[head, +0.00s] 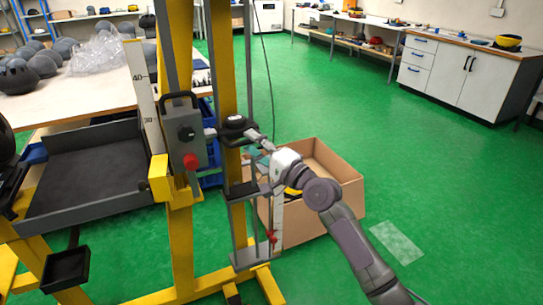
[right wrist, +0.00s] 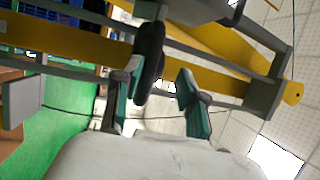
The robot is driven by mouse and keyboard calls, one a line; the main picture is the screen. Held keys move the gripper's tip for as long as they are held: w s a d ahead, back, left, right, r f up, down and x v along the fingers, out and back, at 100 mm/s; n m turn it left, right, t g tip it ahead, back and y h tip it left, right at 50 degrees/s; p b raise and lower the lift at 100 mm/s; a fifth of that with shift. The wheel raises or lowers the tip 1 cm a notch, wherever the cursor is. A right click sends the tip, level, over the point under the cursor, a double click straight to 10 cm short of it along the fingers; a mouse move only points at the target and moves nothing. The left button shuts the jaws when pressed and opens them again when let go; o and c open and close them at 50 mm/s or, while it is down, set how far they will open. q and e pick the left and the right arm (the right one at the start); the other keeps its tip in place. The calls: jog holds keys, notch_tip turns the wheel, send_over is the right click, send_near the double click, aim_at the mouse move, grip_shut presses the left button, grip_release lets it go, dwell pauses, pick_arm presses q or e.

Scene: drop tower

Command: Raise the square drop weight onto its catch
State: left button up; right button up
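The drop tower has yellow posts (head: 227,70) and thin vertical guide rods. A dark block (head: 242,189) sits between the rods, above a grey frame. A black round-topped piece (head: 236,127) is higher up. I cannot tell for sure which is the square drop weight, and I cannot make out the catch. My right gripper (head: 258,160) is beside the rods, between those heights. In the right wrist view its teal fingers (right wrist: 163,103) are apart, with a black rounded part (right wrist: 150,55) near the left finger; contact is unclear. Dark parts at the head view's left edge may be my left gripper.
A grey control box (head: 187,140) with a red button and a height scale (head: 147,95) are left of the rods. A cardboard box (head: 340,185) stands behind my right arm. A grey tray (head: 80,190) is at left. Green floor is open at right.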

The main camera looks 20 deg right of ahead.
jog(key=v, duration=0.8)
jog(key=shift+s+d, duration=0.2)
jog(key=shift+s, duration=0.2)
